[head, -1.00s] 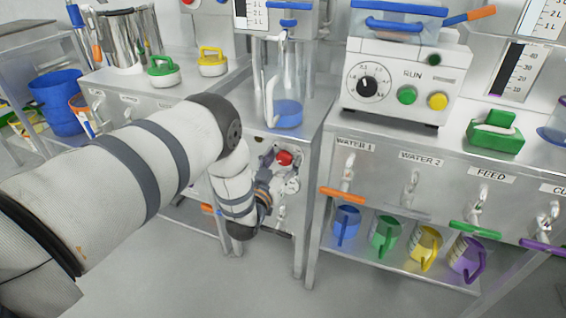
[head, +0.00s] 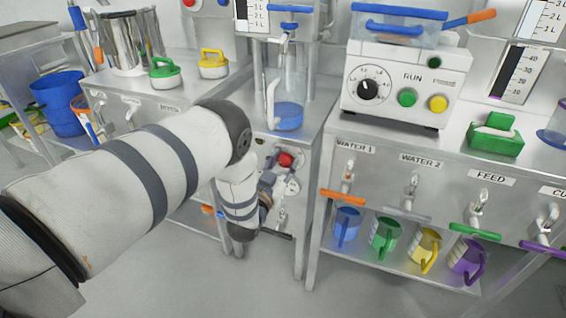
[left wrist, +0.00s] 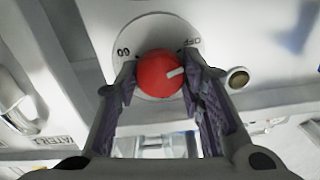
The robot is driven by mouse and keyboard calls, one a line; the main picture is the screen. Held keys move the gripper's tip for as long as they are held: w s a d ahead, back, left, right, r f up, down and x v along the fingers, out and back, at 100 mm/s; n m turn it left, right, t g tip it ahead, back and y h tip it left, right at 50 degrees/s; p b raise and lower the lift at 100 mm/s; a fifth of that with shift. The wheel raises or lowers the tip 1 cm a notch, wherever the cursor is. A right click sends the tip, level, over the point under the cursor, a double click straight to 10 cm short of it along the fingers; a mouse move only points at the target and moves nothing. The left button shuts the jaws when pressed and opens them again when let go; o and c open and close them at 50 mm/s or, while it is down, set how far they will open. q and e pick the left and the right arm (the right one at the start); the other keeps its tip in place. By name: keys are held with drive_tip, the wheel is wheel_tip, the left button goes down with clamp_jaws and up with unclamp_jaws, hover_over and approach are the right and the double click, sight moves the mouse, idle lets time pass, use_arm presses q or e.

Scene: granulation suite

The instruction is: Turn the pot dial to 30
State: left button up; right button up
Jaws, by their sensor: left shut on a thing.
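The pot dial is a red round knob with a white pointer mark, on the front of the steel stand in the head view (head: 285,159). In the left wrist view the dial (left wrist: 155,76) sits on a pale round plate with "OFF" and "60" markings upside down. Its white pointer aims right and slightly up, just below "OFF" in the picture. My left gripper (left wrist: 160,65) is shut on the dial, one finger on each side. In the head view my left gripper (head: 270,185) is partly hidden by its arm. Other scale numbers are hidden. My right gripper is out of view.
A clear jug (head: 287,115) with blue liquid stands above the dial. The white RUN box (head: 400,75) with its own black dial is to the right. Water and feed taps (head: 410,190) line the right bench, with coloured jugs below. A round button (left wrist: 238,77) sits beside the dial.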

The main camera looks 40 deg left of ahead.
use_arm(q)
drive_tip(key=m, duration=0.4)
drive_tip(key=shift+m, duration=0.4)
drive_tip(key=m, duration=0.4)
drive_tip(key=shift+m, duration=0.3)
drive_tip(key=shift+f, duration=0.1)
drive_tip(key=o, duration=1.1)
drive_tip(key=shift+o, duration=0.2)
drive_tip(key=v, duration=1.2)
